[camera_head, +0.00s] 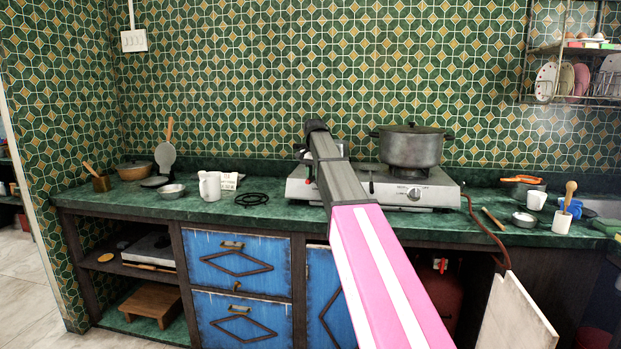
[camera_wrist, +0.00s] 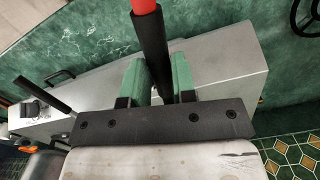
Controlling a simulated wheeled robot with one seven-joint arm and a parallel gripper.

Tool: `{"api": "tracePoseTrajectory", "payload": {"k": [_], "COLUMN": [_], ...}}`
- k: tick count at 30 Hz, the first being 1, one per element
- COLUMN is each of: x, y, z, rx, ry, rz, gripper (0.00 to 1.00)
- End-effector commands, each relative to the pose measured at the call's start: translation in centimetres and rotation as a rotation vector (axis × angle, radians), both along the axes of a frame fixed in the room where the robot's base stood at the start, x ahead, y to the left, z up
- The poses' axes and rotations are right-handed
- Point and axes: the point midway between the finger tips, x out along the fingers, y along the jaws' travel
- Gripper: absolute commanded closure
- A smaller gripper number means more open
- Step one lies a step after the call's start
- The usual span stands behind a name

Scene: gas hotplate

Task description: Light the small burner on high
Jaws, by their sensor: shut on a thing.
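The gas hotplate (camera_head: 440,190) stands on the green counter, and its grey top also shows in the wrist view (camera_wrist: 225,65). Its right knob (camera_head: 414,194) is uncovered. The left knob and the small burner are hidden behind my arm and gripper. My gripper (camera_wrist: 157,62), with green fingers, is over the left part of the hotplate. It is shut on a black rod with a red end (camera_wrist: 150,32), which looks like a lighter. The red end points toward the counter's front. I cannot see any flame.
A large lidded pot (camera_head: 410,147) stands on the right burner. A black trivet (camera_head: 252,199) and a white mug (camera_head: 210,186) are to the left of the hotplate. A mortar with pestle (camera_head: 563,214) and small cups are to the right. A red gas cylinder (camera_head: 440,288) stands below.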

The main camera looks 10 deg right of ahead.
Motion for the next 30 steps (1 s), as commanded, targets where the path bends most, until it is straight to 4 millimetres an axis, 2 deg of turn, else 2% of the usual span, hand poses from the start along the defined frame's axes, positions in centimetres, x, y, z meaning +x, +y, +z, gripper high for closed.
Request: {"api": "tracePoseTrajectory", "payload": {"k": [4, 30], "x": [0.7, 1.7], "y": [-0.4, -1.0], "z": [0.0, -0.1], "rx": [0.0, 0.0], "ry": [0.0, 0.0], "rz": [0.0, 0.0], "gripper": [1.0, 1.0]}}
